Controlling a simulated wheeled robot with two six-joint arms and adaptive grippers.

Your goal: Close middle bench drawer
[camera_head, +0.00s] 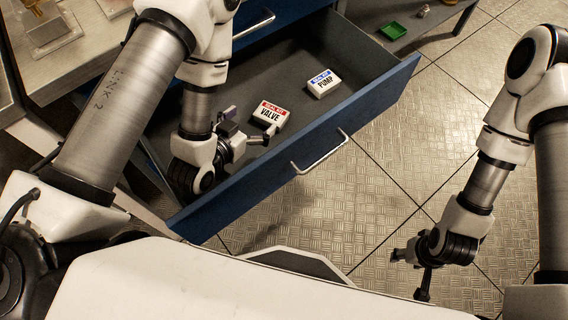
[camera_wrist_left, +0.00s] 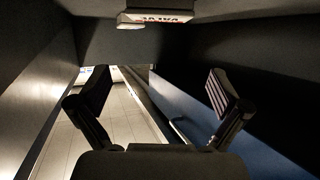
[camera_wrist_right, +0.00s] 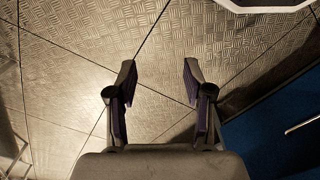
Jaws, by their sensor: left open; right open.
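The blue bench drawer (camera_head: 378,104) is pulled out, with a dark inside and a metal bar handle (camera_head: 320,152) on its front. Two boxes lie in it: a white and red valve seal kit (camera_head: 268,115) and a white and blue pump seal kit (camera_head: 323,84). My left gripper (camera_head: 250,126) is open beside the valve box, over the drawer's left part; whether it touches the box is unclear. The valve box also shows at the top of the left wrist view (camera_wrist_left: 160,18). My right gripper (camera_head: 408,270) is open and empty above the floor, right of the drawer front.
Another blue drawer front with a handle (camera_head: 254,24) is above the open one. A shelf at the top right holds a green tray (camera_head: 391,30). A bench top (camera_head: 90,60) is at the upper left. The metal plate floor (camera_head: 400,170) in front is clear.

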